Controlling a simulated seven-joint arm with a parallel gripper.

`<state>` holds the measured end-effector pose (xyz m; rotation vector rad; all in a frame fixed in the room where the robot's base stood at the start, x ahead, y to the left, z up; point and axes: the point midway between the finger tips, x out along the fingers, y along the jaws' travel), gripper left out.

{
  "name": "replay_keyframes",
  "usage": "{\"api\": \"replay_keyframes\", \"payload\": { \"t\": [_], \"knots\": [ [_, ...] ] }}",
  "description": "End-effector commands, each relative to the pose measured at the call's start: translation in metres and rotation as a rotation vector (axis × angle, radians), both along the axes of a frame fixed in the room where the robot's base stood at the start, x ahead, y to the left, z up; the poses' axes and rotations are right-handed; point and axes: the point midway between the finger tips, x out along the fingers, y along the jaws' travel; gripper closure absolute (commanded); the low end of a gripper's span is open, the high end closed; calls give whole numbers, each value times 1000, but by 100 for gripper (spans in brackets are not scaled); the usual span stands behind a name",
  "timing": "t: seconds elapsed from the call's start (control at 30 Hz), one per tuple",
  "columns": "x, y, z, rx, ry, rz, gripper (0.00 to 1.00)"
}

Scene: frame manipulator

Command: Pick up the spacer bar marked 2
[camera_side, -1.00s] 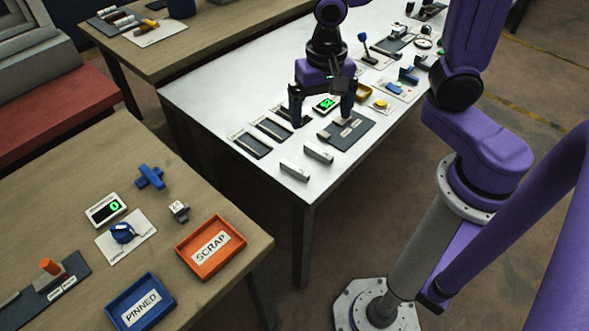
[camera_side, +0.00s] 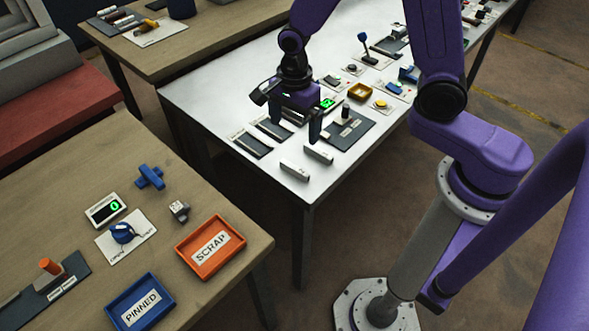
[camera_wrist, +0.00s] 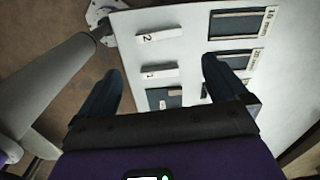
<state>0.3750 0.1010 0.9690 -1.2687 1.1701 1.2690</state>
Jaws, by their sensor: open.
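The spacer bar marked 2 (camera_wrist: 160,37) is a light grey bar lying on the white table, at the upper middle of the wrist view. In the side view this bar (camera_side: 295,172) is the one nearest the table's front corner. A similar bar marked 1 (camera_wrist: 156,72) lies beside it, nearer my gripper; it also shows in the side view (camera_side: 318,154). My gripper (camera_side: 295,125) is open and empty above the table, behind both bars in the side view. In the wrist view my gripper's fingers (camera_wrist: 162,66) stand apart, with bar 1 between their tips and bar 2 beyond them.
Dark slots labelled 18 mm (camera_wrist: 240,24) and 20 mm (camera_wrist: 229,60) lie right of the bars in the wrist view. A dark fixture plate (camera_side: 358,135) is right of my gripper in the side view. The white table (camera_side: 225,92) has bare surface around the bars.

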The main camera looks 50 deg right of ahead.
Motion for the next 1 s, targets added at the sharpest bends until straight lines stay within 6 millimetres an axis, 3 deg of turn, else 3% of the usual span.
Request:
{"api": "replay_keyframes", "payload": {
  "t": [0.5,0.83,1.0],
  "knots": [
    [-1,0,-67,-1,3,0,0],
    [-1,0,-83,0,1,1,0],
    [-2,1,-101,-1,3,3,0]
  ]
}}
